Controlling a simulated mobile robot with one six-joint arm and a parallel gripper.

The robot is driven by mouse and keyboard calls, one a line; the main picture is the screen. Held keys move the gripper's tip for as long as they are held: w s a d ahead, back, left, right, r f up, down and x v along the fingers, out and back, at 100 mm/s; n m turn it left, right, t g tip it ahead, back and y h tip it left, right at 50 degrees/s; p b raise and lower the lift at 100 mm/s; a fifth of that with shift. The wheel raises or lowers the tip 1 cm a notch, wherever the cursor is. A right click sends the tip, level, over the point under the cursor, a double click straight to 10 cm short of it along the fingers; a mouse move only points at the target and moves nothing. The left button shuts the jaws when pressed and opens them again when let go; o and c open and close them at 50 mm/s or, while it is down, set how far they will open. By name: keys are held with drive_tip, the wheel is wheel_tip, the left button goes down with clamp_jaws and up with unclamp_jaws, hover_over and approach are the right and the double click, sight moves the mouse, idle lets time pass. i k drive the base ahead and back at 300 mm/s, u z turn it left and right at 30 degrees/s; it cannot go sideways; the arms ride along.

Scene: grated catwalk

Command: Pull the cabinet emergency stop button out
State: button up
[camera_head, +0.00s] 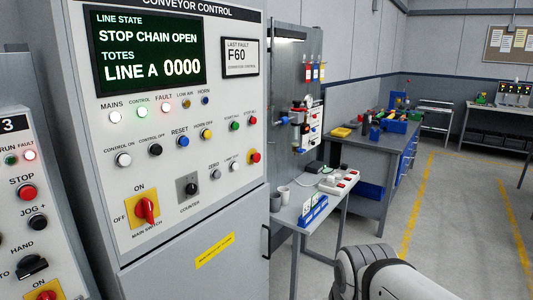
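The conveyor control cabinet (225,215) stands at the left, with its light panel facing me. The cabinet display (147,50) reads "STOP CHAIN OPEN" and the red fault lamp (164,107) looks lit. A pale part of my arm shows at the bottom, right of the cabinet. My gripper is not in view.
A red main switch (146,209) protrudes from the cabinet. A small table (290,213) and a workbench (380,150) stand right. Floor further right is clear.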

sight(255, 158)
drive_tip(key=z, duration=0.2)
drive_tip(key=i, duration=1.4)
drive_tip(key=u, duration=0.65)
